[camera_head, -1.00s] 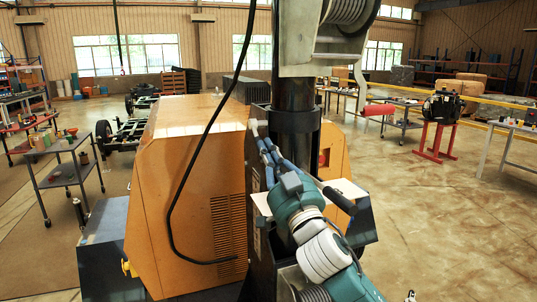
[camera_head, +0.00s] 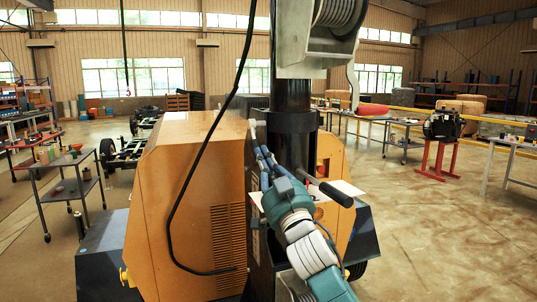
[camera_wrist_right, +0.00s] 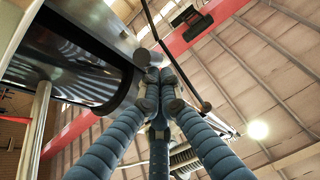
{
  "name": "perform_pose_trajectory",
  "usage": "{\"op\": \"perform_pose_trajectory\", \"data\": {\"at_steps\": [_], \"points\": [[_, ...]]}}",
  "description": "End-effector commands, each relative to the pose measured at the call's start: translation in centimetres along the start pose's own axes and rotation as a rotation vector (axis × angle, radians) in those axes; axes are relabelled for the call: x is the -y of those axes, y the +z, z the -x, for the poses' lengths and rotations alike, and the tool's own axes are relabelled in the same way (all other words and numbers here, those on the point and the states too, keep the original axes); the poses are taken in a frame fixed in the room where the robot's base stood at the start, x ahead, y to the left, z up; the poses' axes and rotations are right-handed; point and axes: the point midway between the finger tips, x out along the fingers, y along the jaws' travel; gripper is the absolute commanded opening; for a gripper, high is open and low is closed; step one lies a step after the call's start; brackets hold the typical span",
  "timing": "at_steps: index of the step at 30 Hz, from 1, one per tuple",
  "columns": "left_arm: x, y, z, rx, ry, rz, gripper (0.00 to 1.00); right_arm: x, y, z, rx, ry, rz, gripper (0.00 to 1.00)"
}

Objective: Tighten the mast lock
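The light tower's black mast (camera_head: 291,85) stands upright through a dark collar (camera_head: 292,122). A small grey fitting at the collar's left side (camera_head: 253,128) looks like the mast lock; it shows at the fingertips in the right wrist view (camera_wrist_right: 145,56). My right gripper (camera_head: 262,153) reaches up to it from below, its blue ribbed fingers close together. In the right wrist view the fingers (camera_wrist_right: 156,84) converge and look closed on the grey piece, which their tips partly hide. My left gripper is out of view.
The orange housing (camera_head: 190,190) stands left of the mast. A black hand grip (camera_head: 337,194) sticks out right of my right wrist. A black cable (camera_head: 196,160) hangs in front of the housing. A winch drum (camera_head: 340,12) is above.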

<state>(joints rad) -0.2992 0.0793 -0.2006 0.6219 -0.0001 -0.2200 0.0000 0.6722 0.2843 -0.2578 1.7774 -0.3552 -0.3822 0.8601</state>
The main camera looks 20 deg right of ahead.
Motion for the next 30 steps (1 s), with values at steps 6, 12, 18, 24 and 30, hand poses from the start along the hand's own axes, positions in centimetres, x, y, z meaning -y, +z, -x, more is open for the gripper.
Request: {"op": "perform_pose_trajectory", "data": {"at_steps": [6, 12, 18, 24, 30], "points": [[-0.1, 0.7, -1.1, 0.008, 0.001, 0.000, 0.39, -0.3, 1.9, -0.3, 0.003, 0.001, -0.002, 0.00], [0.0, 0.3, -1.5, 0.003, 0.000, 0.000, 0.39, -0.5, 2.7, -0.6, 0.003, 0.000, -0.001, 0.00], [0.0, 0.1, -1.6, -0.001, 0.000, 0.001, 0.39, -0.6, 2.9, -0.8, 0.001, -0.001, 0.000, 0.00], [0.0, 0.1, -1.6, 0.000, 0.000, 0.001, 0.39, -0.6, 2.9, -0.8, 0.000, -0.001, 0.000, 0.00], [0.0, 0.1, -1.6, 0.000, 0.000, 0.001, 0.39, -0.6, 2.8, -0.8, 0.000, 0.000, 0.001, 0.00]]}}
